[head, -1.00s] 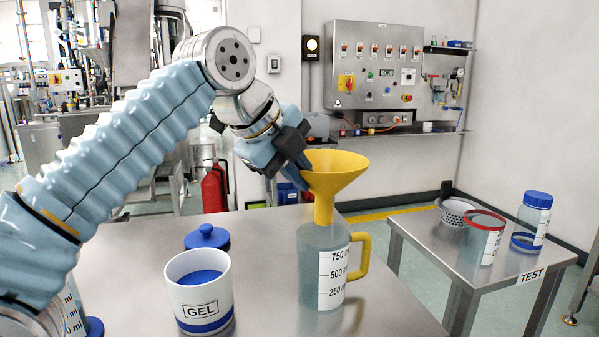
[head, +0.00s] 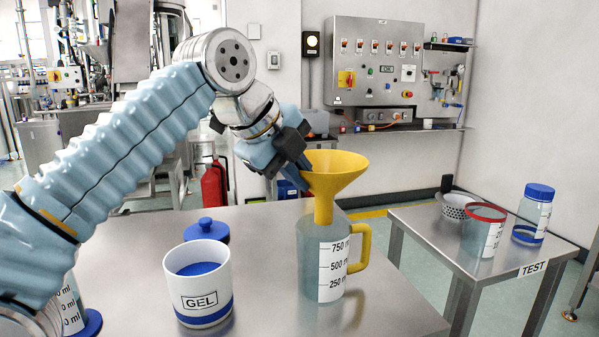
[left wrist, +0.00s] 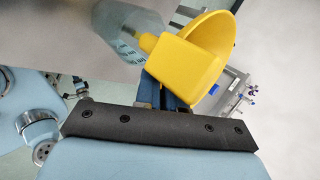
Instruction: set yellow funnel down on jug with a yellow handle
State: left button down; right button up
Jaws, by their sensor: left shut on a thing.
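The yellow funnel (head: 332,173) is upright over the jug with a yellow handle (head: 312,262), its spout at the jug's mouth in the head view. I cannot tell whether the funnel rests on the rim. The jug is clear grey with volume marks, and its yellow handle is on the right. My left gripper (head: 298,172) is shut on the funnel at its left side. In the left wrist view the funnel (left wrist: 190,62) shows large in front of the fingers, with the jug (left wrist: 128,28) beyond it. My right gripper is not in view.
A clear vessel is partly hidden at the lower left. The TEST table (head: 420,222) at right holds several containers. The main table's right front is clear.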

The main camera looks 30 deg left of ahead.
pick_arm(q)
jog(key=shift+f+b, duration=0.95)
jog(key=shift+f, duration=0.35)
jog(key=shift+f+b, duration=1.65)
jog(key=shift+f, duration=0.4)
jog(key=shift+f+b, duration=0.35)
jog(key=shift+f, duration=0.05)
jog(key=c, duration=1.1)
grip_release()
jog(key=shift+c, duration=0.2)
jog(key=shift+r, duration=0.1)
